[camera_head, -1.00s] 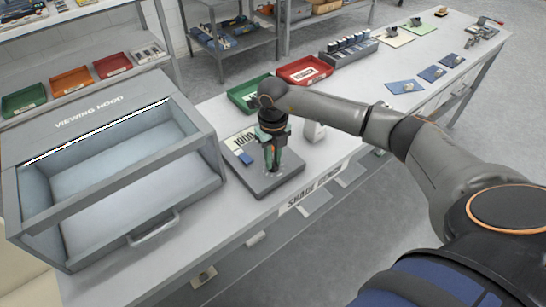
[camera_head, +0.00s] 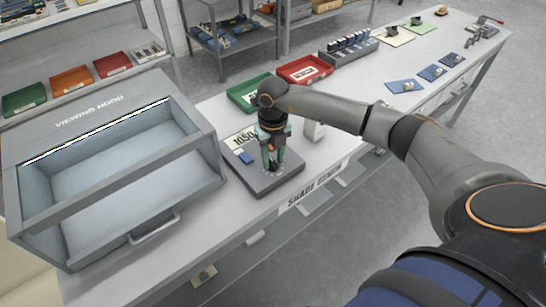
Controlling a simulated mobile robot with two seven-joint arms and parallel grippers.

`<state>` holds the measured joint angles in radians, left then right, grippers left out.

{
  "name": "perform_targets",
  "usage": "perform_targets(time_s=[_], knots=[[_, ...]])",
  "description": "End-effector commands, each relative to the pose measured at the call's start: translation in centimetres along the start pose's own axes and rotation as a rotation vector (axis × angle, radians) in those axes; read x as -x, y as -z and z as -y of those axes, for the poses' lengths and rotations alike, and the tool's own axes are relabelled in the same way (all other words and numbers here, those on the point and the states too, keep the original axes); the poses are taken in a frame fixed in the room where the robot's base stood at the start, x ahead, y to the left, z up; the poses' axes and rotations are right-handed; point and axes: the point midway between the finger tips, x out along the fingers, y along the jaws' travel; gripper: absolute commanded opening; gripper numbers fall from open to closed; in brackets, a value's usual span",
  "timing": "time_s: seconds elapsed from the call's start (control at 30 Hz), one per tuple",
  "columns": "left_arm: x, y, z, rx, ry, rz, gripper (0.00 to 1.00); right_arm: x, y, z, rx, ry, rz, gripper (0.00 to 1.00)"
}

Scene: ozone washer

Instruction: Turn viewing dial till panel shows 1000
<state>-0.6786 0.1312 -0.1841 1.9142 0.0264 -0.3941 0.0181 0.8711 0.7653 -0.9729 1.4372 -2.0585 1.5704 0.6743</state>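The grey control box (camera_head: 287,183) sits on the bench to the right of the viewing hood (camera_head: 100,115). Its panel (camera_head: 243,141) is partly covered by my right gripper, and the number on it appears to read 1050. My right gripper (camera_head: 273,167) points straight down over the box, with its green-edged fingers on either side of the small dark viewing dial (camera_head: 273,168). The fingers look closed on the dial, which they mostly hide. My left gripper is not in view.
A blue button (camera_head: 246,157) is on the box beside the gripper. Green (camera_head: 241,97) and red (camera_head: 304,69) trays stand behind it. A white object (camera_head: 315,130) stands close to its right.

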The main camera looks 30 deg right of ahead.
Motion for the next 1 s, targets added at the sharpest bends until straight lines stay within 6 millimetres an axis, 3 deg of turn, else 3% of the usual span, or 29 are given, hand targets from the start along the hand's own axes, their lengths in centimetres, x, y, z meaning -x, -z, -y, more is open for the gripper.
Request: perform_targets(time_s=[0.1,0.33,0.47,1.0], knots=[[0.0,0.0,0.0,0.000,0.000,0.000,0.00,0.0,0.0,0.0,0.000,0.000,0.000,0.50],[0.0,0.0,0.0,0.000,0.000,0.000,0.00,0.1,0.0,0.0,0.000,0.000,0.000,0.50],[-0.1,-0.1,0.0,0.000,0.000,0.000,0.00,1.0,-0.1,0.0,0.001,0.000,0.003,0.50],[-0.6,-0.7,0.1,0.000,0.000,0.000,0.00,11.3,-0.1,0.0,0.000,-0.001,0.004,0.50]])
